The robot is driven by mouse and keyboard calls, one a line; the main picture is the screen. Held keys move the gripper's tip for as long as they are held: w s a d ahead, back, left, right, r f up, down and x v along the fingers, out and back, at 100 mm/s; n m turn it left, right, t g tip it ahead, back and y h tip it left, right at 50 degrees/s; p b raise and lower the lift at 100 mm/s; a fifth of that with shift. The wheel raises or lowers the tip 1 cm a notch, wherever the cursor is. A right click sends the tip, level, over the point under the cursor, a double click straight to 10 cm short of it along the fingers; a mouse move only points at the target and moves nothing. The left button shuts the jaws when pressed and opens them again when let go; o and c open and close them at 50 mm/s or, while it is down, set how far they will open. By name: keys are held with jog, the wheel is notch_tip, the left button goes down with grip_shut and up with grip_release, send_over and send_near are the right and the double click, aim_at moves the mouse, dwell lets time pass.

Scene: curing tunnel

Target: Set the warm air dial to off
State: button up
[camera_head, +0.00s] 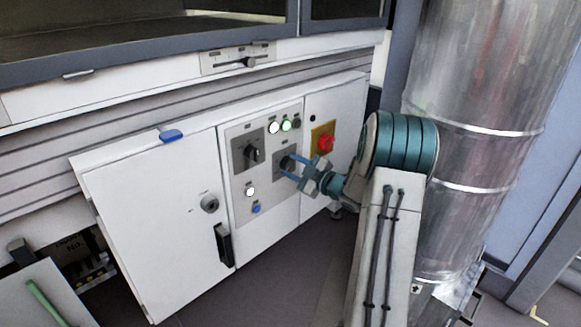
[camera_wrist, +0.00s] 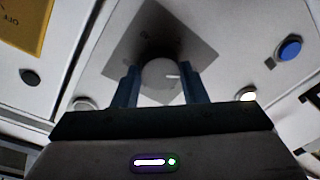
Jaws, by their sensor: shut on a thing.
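Two dark dials sit on grey plates on the control panel (camera_head: 240,200) in the head view. One dial (camera_head: 252,153) is at the upper left, clear of my gripper. The other dial (camera_head: 287,162) is to its right, partly hidden by my gripper (camera_head: 290,169). In the wrist view this dial's round face (camera_wrist: 160,73) lies between the two blue fingers of my gripper (camera_wrist: 160,88), which is shut on it. A white mark on the face points to the right of that picture. The dial labels are too small to read, so I cannot tell which one is named warm air.
A red switch (camera_head: 325,142) on a yellow plate is close to the right of my gripper. Lit white and green lamps (camera_head: 286,125) are above, and a blue button (camera_head: 256,208) is below left. A large metal duct (camera_head: 465,150) stands at the right.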

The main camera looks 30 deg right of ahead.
jog(key=shift+w+a+r, duration=0.1)
jog(key=shift+a+r, duration=0.05)
jog(key=shift+r, duration=0.15)
jog(key=o, duration=1)
jog(key=shift+c, duration=0.2)
jog(key=shift+f, duration=0.15)
jog(key=shift+s, duration=0.2)
jog(key=shift+s+d, duration=0.25)
jog(key=shift+d, duration=0.05)
jog(key=p+v, duration=0.4)
jog(key=v, duration=0.9)
jog(key=shift+a, duration=0.15)
